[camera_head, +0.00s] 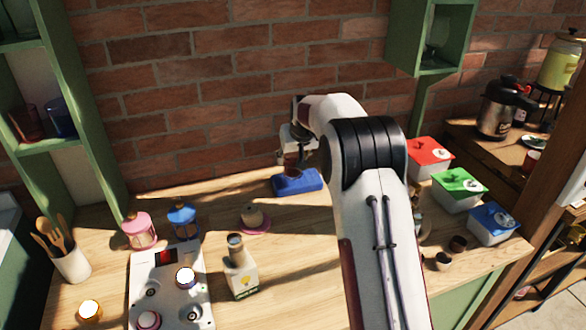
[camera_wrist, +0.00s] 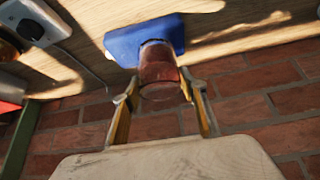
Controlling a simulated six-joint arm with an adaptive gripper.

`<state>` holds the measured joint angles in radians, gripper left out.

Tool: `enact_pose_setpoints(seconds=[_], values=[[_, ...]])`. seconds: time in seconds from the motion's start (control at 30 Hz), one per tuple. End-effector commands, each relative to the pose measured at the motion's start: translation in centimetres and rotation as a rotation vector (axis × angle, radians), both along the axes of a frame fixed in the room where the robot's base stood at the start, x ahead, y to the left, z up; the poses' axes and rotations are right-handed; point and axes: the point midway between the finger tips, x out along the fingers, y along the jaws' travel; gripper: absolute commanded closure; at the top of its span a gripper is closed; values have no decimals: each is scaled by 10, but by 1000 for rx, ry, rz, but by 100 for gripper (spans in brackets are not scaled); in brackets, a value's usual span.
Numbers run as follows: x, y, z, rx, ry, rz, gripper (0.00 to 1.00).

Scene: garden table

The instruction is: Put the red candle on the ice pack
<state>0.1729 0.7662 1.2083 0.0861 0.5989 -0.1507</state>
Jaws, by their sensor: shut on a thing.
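The blue ice pack (camera_head: 298,183) lies flat on the wooden table near the brick wall. In the wrist view the ice pack (camera_wrist: 122,43) is beyond the candle. The red candle (camera_wrist: 158,68), in a glass, is between the two fingers of my gripper (camera_wrist: 160,90), which is shut on it. In the head view my gripper (camera_head: 292,160) is over the ice pack, partly hidden by my arm. The candle overlaps the ice pack in the wrist view. I cannot tell whether they touch.
To the left are a pink saucer (camera_head: 254,229) with a round thing, a carton (camera_head: 240,275), lanterns (camera_head: 183,221) and a white hob (camera_head: 170,290). To the right are red (camera_head: 430,158), green (camera_head: 459,190) and blue (camera_head: 493,223) boxes. The brick wall (camera_head: 220,100) is close behind.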

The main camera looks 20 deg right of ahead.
Motion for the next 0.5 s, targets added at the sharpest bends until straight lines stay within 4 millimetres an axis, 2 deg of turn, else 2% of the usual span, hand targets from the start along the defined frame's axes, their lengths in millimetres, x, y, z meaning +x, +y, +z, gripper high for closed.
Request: enact_pose_setpoints(seconds=[0.23, 0.5], values=[[0, 0, -29, -1, 0, 1, 92], [1, 0, -38, 0, -3, 0, 92]])
